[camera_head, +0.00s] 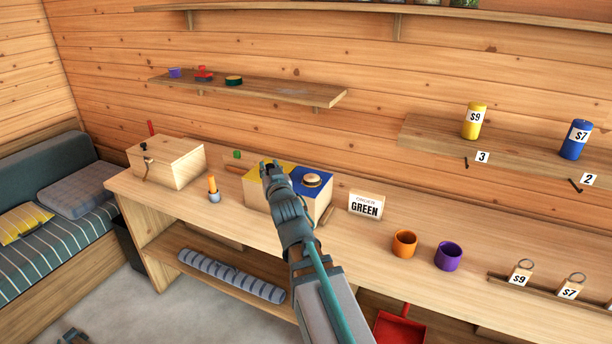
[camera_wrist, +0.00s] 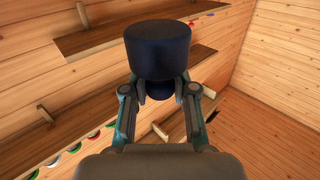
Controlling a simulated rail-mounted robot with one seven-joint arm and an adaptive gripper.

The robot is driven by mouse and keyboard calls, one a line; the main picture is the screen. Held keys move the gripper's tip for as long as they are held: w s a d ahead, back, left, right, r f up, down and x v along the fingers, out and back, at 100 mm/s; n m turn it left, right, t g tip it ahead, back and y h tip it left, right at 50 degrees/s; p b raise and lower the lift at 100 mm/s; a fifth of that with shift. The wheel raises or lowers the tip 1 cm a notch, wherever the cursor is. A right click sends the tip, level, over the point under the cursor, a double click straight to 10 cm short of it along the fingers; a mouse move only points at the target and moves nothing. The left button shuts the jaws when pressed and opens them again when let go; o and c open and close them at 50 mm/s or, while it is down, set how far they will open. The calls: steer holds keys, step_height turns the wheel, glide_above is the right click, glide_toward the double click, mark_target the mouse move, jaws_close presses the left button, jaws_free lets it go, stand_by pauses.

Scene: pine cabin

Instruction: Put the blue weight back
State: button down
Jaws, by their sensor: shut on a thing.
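The dark blue weight (camera_wrist: 158,42) is a wide cylinder with a narrower knob; it fills the top centre of the wrist view. My gripper (camera_wrist: 160,90) is shut on its knob, one finger on each side. In the head view my gripper (camera_head: 269,168) is over the yellow half of a box (camera_head: 258,196) with a yellow and blue top. There I cannot clearly tell the weight from the dark fingers. A wall shelf (camera_head: 285,92) at the upper left carries small purple (camera_head: 175,72), red (camera_head: 204,74) and green (camera_head: 234,80) pieces, with bare board to their right.
A sign reading GREEN (camera_head: 365,206), an orange cup (camera_head: 404,243) and a purple cup (camera_head: 448,256) stand to the right on the bench. A wooden chest (camera_head: 168,163) and a candle (camera_head: 213,188) stand left.

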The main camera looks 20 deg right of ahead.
steer(key=s+d+r+m+g+h, duration=0.1)
steer(key=d+r+m+h, duration=0.1)
steer(key=d, duration=0.5)
steer(key=s+d+r+m+g+h, duration=0.1)
steer(key=d+r+m+g+h, duration=0.1)
steer(key=d+m+h, duration=0.2)
steer(key=d+h, duration=0.2)
steer(key=d, duration=0.2)
steer(key=shift+s+h, duration=0.3)
steer(key=shift+s, duration=0.05)
steer(key=w+d+f, duration=0.1)
steer(key=w+f, duration=0.1)
steer(key=w, duration=0.2)
steer(key=w+d+f, duration=0.1)
steer(key=w+f, duration=0.2)
steer(key=w, duration=0.1)
steer(key=w+f, duration=0.3)
steer(key=w, duration=0.1)
steer(key=shift+w+d+b, duration=0.1)
steer(key=shift+d+b, duration=0.3)
steer(key=shift+w+d+f, duration=0.15)
steer(key=shift+w+f, duration=0.45)
steer(key=shift+f, duration=0.25)
step_height(320, 180, down, 2)
steer(key=shift+w+f+b, duration=0.15)
steer(key=shift+b, duration=0.8)
steer(key=shift+f+b, duration=0.3)
steer(key=shift+f, duration=0.05)
